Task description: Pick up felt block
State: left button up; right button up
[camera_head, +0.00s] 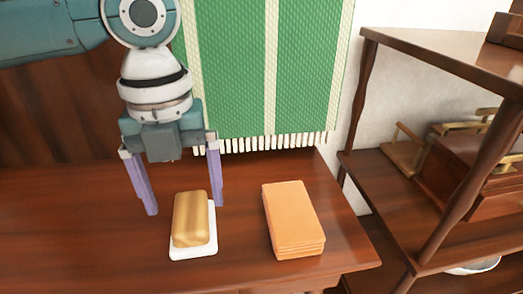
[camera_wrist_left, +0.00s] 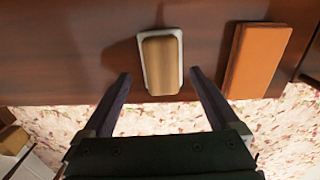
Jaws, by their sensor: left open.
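The felt block (camera_head: 191,217), a wooden-topped block with a white base layer, lies on the dark red-brown wooden table (camera_head: 80,230). In the left wrist view the felt block (camera_wrist_left: 161,65) sits centred just beyond the fingertips. My left gripper (camera_head: 184,209) points down with its two purple fingers apart, above and behind the block in the head view. The fingers hold nothing, and the block appears between their lines in the left wrist view (camera_wrist_left: 159,74). I cannot tell the exact height of the fingertips above the table. My right gripper is not in view.
An orange rectangular block (camera_head: 292,218) lies on the table right of the felt block, with a clear gap between. A dark wooden shelf unit (camera_head: 440,60) stands at the right. A green fringed cloth (camera_head: 245,70) hangs behind. The table's left part is clear.

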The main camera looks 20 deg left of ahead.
aim_at(189, 210)
pick_arm(q)
notch_tip(189, 210, down, 3)
jog(key=shift+d+f+b, duration=0.1)
jog(key=shift+b, duration=0.2)
jog(key=shift+w, duration=0.1)
jog(key=c, duration=1.5)
